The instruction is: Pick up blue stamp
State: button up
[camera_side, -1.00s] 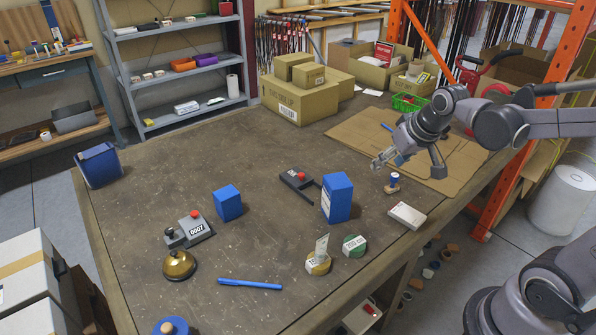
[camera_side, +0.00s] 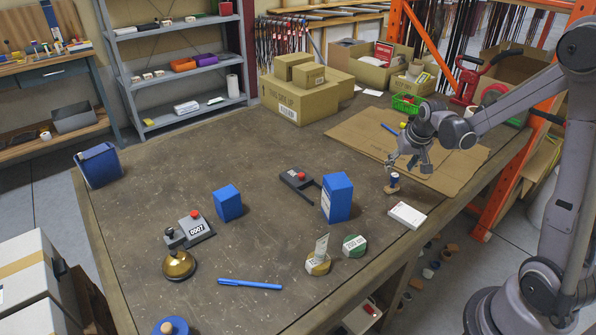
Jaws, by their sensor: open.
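The blue stamp (camera_side: 393,182) is a small piece with a blue top and a tan base. It stands upright on the table near its right edge, between the tall blue box and the cardboard sheet. My gripper (camera_side: 405,167) is open and empty. It points downward, just above and slightly behind the stamp in the side view. I see no contact between them. A round blue-rimmed piece with a tan knob (camera_side: 168,327) is cut off at the bottom edge.
A tall blue box (camera_side: 337,197) stands left of the stamp, and a small white box (camera_side: 407,215) lies in front of it. A flat cardboard sheet (camera_side: 365,140) lies behind. Two round stamps, a bell (camera_side: 179,265) and a blue pen (camera_side: 250,284) lie nearer the front.

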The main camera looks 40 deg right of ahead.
aim_at(395, 176)
jog(key=shift+x, duration=3.55)
jog(key=shift+s+d, duration=0.1)
jog(key=shift+c, duration=0.3)
grip_shut()
